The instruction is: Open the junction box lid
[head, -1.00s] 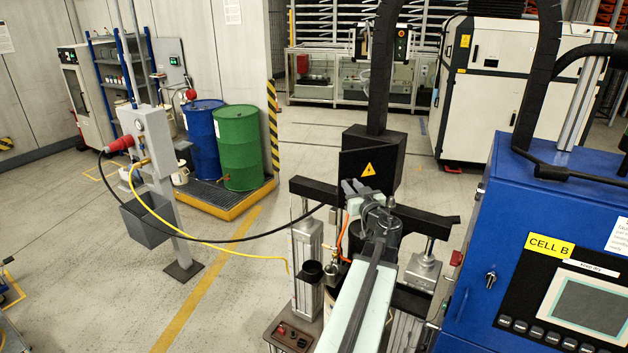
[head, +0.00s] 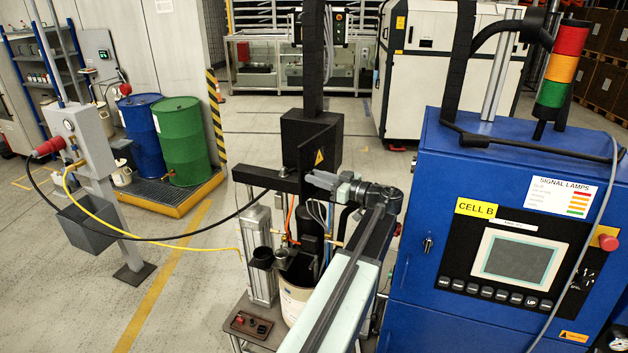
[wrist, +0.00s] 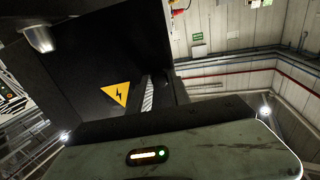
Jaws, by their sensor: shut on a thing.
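The junction box (head: 298,131) is a black box on a post in the middle of the head view. Its black lid (head: 321,148) carries a yellow warning triangle and stands at an angle to the box, partly open. In the wrist view the lid (wrist: 75,75) fills the upper left, with a striped metal strip showing beside the triangle. My gripper (head: 312,180) is at the lid's lower part, shut on it.
A blue control cabinet (head: 430,200) marked CELL B stands close on the right of my arm. The drum pump frame (head: 262,178) and a pale drum (head: 294,300) are below the box. A yellow hose (head: 150,232) and black cable cross from the left.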

